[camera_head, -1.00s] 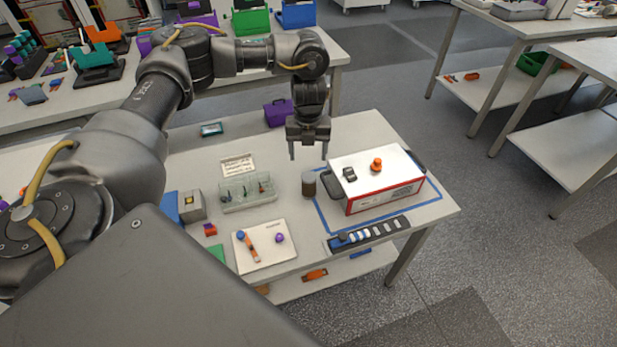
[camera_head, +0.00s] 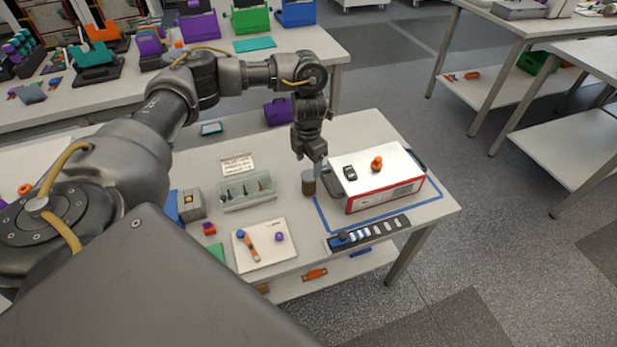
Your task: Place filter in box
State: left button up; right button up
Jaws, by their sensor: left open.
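A small brown and grey cylinder (camera_head: 309,188), which may be the filter, stands upright on the table just left of the white box. My left gripper (camera_head: 310,168) points down over the cylinder with its fingers open. One finger overlaps the cylinder's top in the picture; I cannot tell whether they touch. The white box (camera_head: 385,192) with red trim and dark side handles sits inside a blue outline. An orange knob and a dark part are on its top. A clear divided box (camera_head: 246,195) holding small items stands further left. My right gripper is not in view.
A white board (camera_head: 263,258) with a marker-like item and a purple knob lies at the front. A dark strip (camera_head: 368,234) of blue and white pieces lies before the white box. A purple case (camera_head: 278,112) stands at the back. The table's right back corner is clear.

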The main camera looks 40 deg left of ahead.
aim_at(310, 174)
pick_arm(q)
jog(key=shift+w+d+f, duration=0.1)
jog(key=shift+w+f, duration=0.05)
jog(key=shift+f, duration=2.85)
jog(key=c, duration=1.2)
jog(key=shift+r, duration=0.15)
